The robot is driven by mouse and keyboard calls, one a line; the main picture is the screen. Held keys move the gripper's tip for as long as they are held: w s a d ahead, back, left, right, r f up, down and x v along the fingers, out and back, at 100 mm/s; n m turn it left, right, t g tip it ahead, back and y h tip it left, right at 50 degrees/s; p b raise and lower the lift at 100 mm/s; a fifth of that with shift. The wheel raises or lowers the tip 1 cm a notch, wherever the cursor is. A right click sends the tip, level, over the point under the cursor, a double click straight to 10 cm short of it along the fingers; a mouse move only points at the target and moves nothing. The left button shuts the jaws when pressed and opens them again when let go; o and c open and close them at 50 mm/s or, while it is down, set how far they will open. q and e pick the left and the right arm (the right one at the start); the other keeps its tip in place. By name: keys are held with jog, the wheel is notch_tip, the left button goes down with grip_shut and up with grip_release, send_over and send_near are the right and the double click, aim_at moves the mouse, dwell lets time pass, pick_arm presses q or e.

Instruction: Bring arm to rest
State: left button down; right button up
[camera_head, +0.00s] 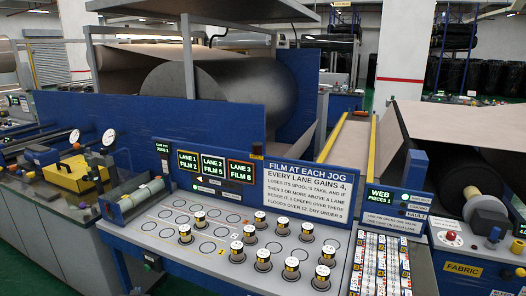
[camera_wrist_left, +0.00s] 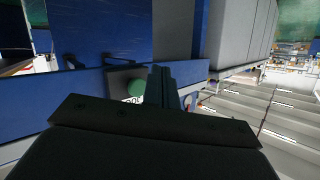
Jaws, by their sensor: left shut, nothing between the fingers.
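My left gripper (camera_wrist_left: 162,86) shows in the left wrist view, its two dark fingers shut together with nothing between them. A round green button (camera_wrist_left: 135,90) on a dark plate appears just left of the fingertips; whether they touch it I cannot tell. In the head view I cannot make out either gripper or arm. My right gripper is in neither view.
A console with a pale top (camera_head: 180,205) carries several small wrapped spools (camera_head: 250,232) in circles. A sign board (camera_head: 307,185) stands behind them. A big grey roll (camera_head: 225,85) sits in a machine behind. A yellow box (camera_head: 80,175) is at the left.

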pick_arm(q)
jog(key=s+d+f+g+h, duration=0.2)
jog(key=s+d+f, duration=0.1)
jog(key=d+f, duration=0.45)
jog(key=s+d+f+g+h, duration=0.2)
jog(key=s+d+f+g, duration=0.1)
jog(key=d+f, duration=0.5)
jog(key=s+d+f+m+g+b, duration=0.1)
jog(key=s+d+f+g, duration=0.1)
jog(key=s+d+f, duration=0.75)
jog(key=s+d+f+m+g, duration=0.1)
jog(key=s+f, duration=0.4)
jog(key=s, duration=0.8)
jog(key=s+d+f+g+b, duration=0.1)
jog(key=s+f, duration=0.5)
jog(key=s, duration=0.7)
jog(key=s+d+f+m+g+h+b, duration=0.1)
jog(key=s+d+f, duration=0.3)
jog(key=s, duration=0.9)
notch_tip(320, 180, down, 2)
jog(key=shift+s+f+m+g, duration=0.15)
jog(key=shift+s+m+g, duration=0.2)
jog(key=shift+g, duration=0.45)
